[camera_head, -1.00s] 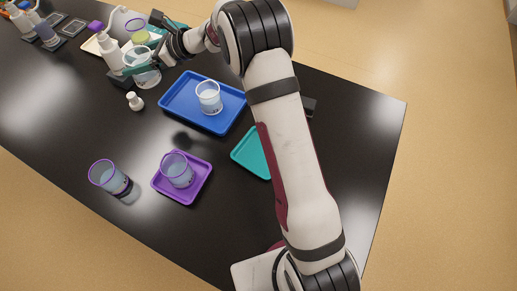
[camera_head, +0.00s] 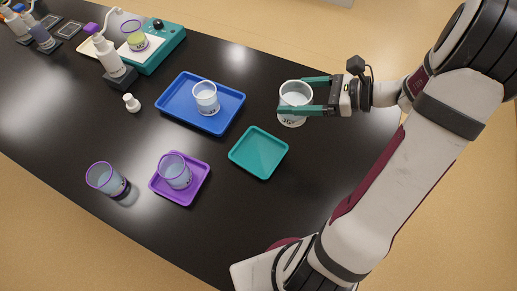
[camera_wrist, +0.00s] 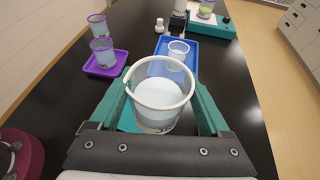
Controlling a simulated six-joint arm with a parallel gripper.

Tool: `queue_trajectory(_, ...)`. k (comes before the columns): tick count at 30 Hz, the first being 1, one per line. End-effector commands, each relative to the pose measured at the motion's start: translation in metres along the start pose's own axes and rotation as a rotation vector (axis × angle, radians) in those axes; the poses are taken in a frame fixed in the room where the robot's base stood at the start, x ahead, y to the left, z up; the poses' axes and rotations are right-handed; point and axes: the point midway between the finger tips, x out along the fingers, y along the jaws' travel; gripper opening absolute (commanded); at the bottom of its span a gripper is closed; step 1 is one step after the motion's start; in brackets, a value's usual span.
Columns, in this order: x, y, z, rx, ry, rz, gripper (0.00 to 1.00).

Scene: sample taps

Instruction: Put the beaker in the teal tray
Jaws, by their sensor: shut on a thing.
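My gripper (camera_head: 306,96) has teal fingers and is shut on a clear beaker (camera_head: 293,118) with a white rim. The beaker is upright, held above the black bench to the upper right of the teal tray. In the wrist view the beaker (camera_wrist: 158,95) sits between the two fingers (camera_wrist: 158,107). The teal tray (camera_head: 258,152) is empty in the head view. In the wrist view most of the teal tray (camera_wrist: 127,122) is hidden behind the beaker and fingers.
A blue tray (camera_head: 176,103) holds a smaller clear beaker (camera_head: 206,97). A purple tray (camera_head: 158,187) holds a purple-rimmed beaker (camera_head: 174,170); another purple-rimmed beaker (camera_head: 106,180) stands left. A small white bottle (camera_head: 131,102) and a teal device (camera_head: 165,45) with a beaker stand farther back.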

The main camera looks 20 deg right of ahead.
Motion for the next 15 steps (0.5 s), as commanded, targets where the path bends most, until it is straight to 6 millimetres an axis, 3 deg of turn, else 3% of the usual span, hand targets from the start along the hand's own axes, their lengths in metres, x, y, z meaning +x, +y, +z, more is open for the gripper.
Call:
queue_trajectory(6, -0.031, 0.026, -0.005, 0.015, 0.000, -0.037, 0.14)
queue_trajectory(15, -0.051, 0.048, -0.007, 0.027, 0.000, -0.066, 0.14)
